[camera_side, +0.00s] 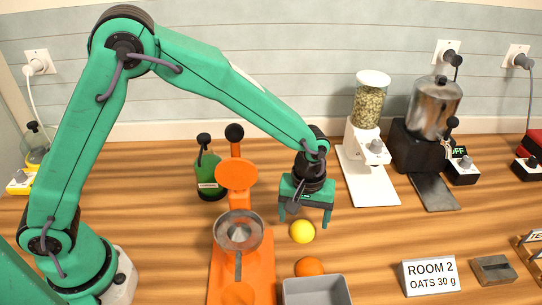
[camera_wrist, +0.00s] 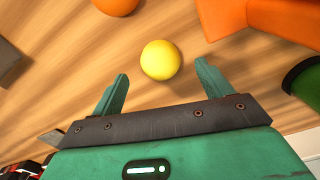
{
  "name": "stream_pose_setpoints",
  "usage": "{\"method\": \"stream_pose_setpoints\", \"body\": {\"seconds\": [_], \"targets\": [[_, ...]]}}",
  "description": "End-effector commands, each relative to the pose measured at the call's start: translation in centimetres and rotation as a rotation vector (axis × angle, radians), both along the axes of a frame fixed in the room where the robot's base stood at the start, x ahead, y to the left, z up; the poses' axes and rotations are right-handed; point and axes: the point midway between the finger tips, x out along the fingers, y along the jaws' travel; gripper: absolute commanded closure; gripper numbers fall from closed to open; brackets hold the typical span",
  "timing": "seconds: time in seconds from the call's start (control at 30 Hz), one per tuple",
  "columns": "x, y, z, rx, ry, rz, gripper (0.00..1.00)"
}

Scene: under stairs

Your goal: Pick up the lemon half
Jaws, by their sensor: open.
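A yellow lemon piece (camera_side: 302,231) lies on the wooden table, right of the orange juicer stand. It looks round, and I cannot tell its cut face. In the wrist view the yellow lemon piece (camera_wrist: 161,60) sits just beyond the fingertips, near the midline between them. My gripper (camera_side: 306,222) is open and empty, pointing down above the table close to the lemon piece. In the wrist view both fingers of my gripper (camera_wrist: 160,69) are spread apart with nothing between them.
An orange piece (camera_side: 309,267) lies in front of the lemon, beside a grey tray (camera_side: 317,291). The orange juicer (camera_side: 239,258) with a metal bowl stands left. A green bottle (camera_side: 209,174) is behind it. A sign (camera_side: 431,277) stands right.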

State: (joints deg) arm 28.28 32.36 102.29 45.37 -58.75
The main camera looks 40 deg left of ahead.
Motion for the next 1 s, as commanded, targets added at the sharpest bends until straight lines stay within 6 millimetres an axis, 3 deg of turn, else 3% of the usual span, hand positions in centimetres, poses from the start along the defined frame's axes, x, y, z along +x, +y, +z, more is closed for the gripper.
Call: {"method": "stream_pose_setpoints", "body": {"seconds": [0.33, 0.87, 0.9, 1.0], "targets": [[-0.1, -0.1, -3.6, 0.000, 0.001, 0.000, 0.22], [-0.1, -0.1, -3.8, 0.000, 0.000, 0.000, 0.22], [-0.1, -0.1, -3.8, 0.000, 0.000, 0.000, 0.24], [-0.1, -0.1, -3.8, 0.000, 0.000, 0.000, 0.43]]}}
